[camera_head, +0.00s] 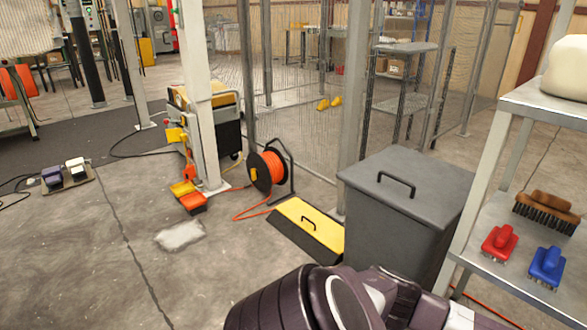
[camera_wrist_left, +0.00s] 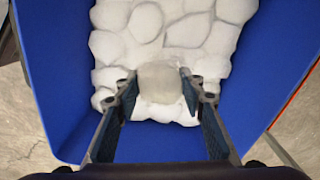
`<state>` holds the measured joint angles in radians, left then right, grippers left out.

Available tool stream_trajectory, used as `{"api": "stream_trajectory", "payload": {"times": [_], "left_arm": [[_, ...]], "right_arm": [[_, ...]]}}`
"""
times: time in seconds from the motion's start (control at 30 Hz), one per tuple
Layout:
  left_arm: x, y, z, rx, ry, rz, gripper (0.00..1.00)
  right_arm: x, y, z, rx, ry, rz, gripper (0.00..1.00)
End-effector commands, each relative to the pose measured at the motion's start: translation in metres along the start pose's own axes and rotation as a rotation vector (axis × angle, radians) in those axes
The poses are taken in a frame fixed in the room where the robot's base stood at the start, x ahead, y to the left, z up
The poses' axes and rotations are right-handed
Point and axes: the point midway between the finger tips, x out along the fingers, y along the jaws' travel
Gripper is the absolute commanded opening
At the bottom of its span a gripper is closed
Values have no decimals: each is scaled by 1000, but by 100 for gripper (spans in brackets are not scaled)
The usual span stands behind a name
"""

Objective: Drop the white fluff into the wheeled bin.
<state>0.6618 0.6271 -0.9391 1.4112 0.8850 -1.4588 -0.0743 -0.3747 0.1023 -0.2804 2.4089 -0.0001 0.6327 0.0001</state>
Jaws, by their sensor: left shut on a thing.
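In the left wrist view my left gripper (camera_wrist_left: 158,84) is shut on a small rounded lump of white fluff (camera_wrist_left: 160,82), held between the fingertips. Below it is a blue open container (camera_wrist_left: 60,110) with tall slanted walls. Several white fluffy pieces (camera_wrist_left: 190,32) are packed together in its far part. The near part of the blue container is bare. I cannot tell from this view whether it has wheels. In the head view part of my arm shows at the bottom, but neither gripper can be made out there.
A grey lidded bin (camera_head: 405,190) stands beside a metal shelf (camera_head: 480,225) with brushes (camera_head: 545,212) and a white bundle (camera_head: 565,68).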

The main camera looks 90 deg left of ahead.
Motion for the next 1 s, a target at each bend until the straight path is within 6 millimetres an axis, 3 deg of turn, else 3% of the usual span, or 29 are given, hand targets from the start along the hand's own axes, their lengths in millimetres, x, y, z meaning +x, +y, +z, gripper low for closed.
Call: {"api": "stream_trajectory", "payload": {"times": [0.17, 0.2, 0.37, 0.73, 0.87, 1.0], "left_arm": [[0, 0, 0, 0, 0, 0, 27], [0, 0, 0, 0, 0, 0, 39], [0, 0, 0, 0, 0, 0, 56], [-5, 0, 0, 0, 1, 0, 57], [-24, 0, -1, 0, 3, -1, 57], [-54, -1, -1, 1, 3, -3, 57]], "right_arm": [[0, 0, 0, 0, 1, 0, 28], [0, 0, 0, 0, 0, 0, 28], [0, 0, 0, 0, 0, 0, 28], [0, 0, 1, 0, -4, 1, 28], [0, 0, 1, 0, -3, 1, 28], [0, 0, 1, 0, -3, 0, 28]]}}
